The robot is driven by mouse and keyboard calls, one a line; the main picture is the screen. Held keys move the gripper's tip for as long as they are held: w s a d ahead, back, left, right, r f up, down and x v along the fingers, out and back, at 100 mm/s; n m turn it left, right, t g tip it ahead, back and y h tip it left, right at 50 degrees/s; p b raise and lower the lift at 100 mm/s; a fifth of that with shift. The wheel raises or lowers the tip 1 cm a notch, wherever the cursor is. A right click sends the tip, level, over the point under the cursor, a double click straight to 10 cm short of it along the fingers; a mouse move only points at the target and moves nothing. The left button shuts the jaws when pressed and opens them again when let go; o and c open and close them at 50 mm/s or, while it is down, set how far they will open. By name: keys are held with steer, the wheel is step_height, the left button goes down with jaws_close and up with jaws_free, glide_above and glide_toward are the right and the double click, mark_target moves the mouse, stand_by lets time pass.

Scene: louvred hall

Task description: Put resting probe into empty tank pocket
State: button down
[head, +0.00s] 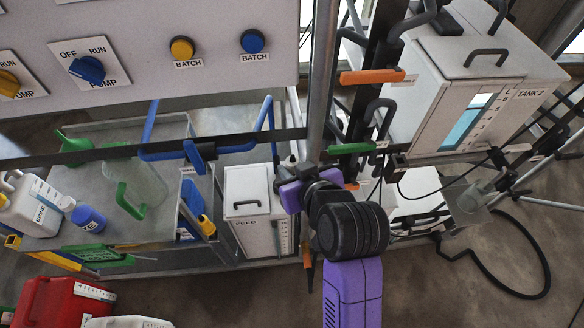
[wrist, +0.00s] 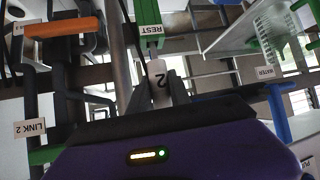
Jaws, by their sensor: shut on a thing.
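My gripper (wrist: 163,88) is shut on a pale probe marked 2 (wrist: 159,76), seen in the wrist view. The probe's far end meets a green holder labelled REST (wrist: 148,28); I cannot tell whether it is still seated there. In the head view my purple gripper (head: 292,178) is beside the steel post, right of the white FEED tank (head: 247,196), and mostly hides the probe. The white TANK 2 (head: 452,105), with a blue level window, stands at upper right. I cannot make out an empty pocket on either tank.
An orange handle (head: 372,76) and a green handle (head: 352,148) jut out near the post. Blue pipework (head: 205,150) crosses left of it. A black hose (head: 541,262) loops on the floor at right. Bottles and a jug stand on the left bench (head: 115,222).

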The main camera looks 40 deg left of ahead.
step_height(320, 180, up, 9)
steer(key=p, duration=0.7)
steer(key=shift+r, duration=1.4)
